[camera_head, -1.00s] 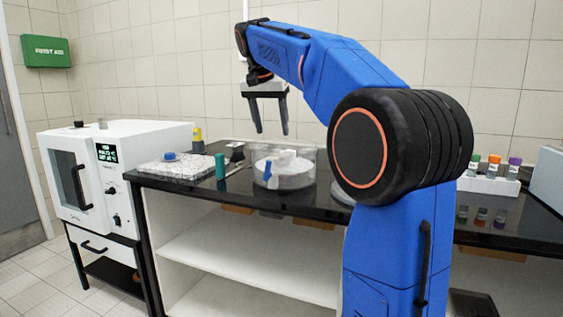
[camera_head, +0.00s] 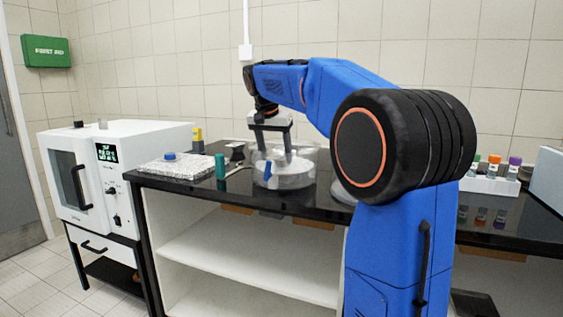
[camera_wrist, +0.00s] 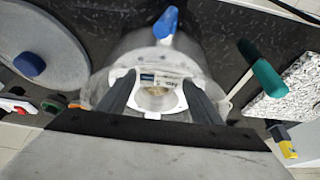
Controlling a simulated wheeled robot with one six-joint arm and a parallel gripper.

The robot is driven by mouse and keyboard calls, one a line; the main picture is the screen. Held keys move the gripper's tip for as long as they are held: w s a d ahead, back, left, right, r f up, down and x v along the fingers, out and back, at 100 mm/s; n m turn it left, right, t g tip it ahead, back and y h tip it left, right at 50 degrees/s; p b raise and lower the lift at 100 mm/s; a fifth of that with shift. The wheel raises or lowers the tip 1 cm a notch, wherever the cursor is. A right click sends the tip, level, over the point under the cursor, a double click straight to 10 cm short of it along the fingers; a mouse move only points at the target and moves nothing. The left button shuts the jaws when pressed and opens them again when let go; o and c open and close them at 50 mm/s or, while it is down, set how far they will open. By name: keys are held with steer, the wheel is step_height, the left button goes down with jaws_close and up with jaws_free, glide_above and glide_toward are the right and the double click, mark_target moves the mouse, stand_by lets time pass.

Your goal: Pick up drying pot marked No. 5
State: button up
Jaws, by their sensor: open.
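My gripper (camera_head: 273,157) is open and points down into the clear round vessel (camera_head: 297,180) on the black bench. In the wrist view its two dark fingers (camera_wrist: 160,100) stand on either side of a small white pot (camera_wrist: 157,78). The pot has a pale label with dark print and a round opening with something tan inside. The label's number is too small to read. I cannot tell whether the fingers touch the pot. A blue knob (camera_wrist: 166,23) is at the vessel's near side, and it also shows in the head view (camera_head: 267,170).
A teal-handled tool (camera_head: 220,167) and a speckled slab (camera_head: 172,168) lie left of the vessel. A white oven (camera_head: 125,160) stands further left. A rack with coloured-cap bottles (camera_head: 490,185) is at the right. A grey disc with a blue knob (camera_wrist: 38,58) lies beside the vessel.

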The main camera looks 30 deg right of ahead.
steer(key=c, duration=0.8)
steer(key=shift+r, duration=0.15)
